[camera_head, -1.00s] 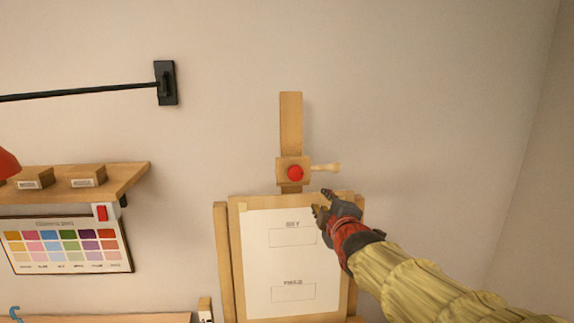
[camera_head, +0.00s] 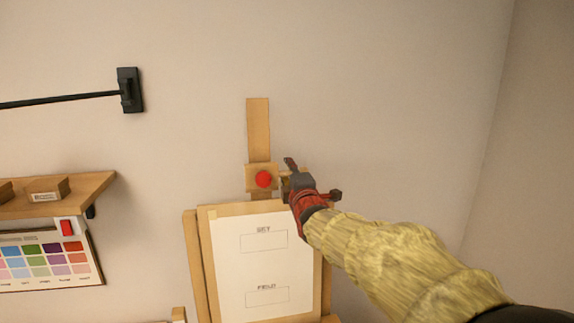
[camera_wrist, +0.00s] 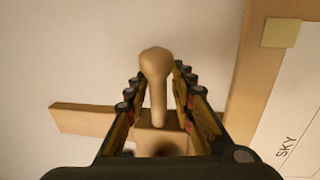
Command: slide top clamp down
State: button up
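The top clamp (camera_head: 251,172) is a small wooden block with a red knob on its front. It sits on the easel's upright mast (camera_head: 258,130), a little above the board. Its wooden peg handle shows in the wrist view (camera_wrist: 157,80), pointing toward the camera between the two fingers of my gripper (camera_wrist: 158,95). The fingers are open, with a visible gap on each side of the peg. In the head view my gripper (camera_head: 289,176) is at the clamp's right side and covers most of the peg.
The easel board (camera_head: 209,240) carries a white sheet (camera_head: 262,272) below the clamp. A wooden shelf (camera_head: 75,195) with small boxes and a colour chart (camera_head: 45,262) are at the left. A black wall bracket (camera_head: 130,90) is at upper left. The wall right of the mast is clear.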

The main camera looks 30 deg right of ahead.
jog(key=shift+x, duration=1.1)
jog(key=shift+c, duration=0.8)
jog(key=c, duration=0.4)
jog(key=shift+r, duration=0.1)
grip_shut()
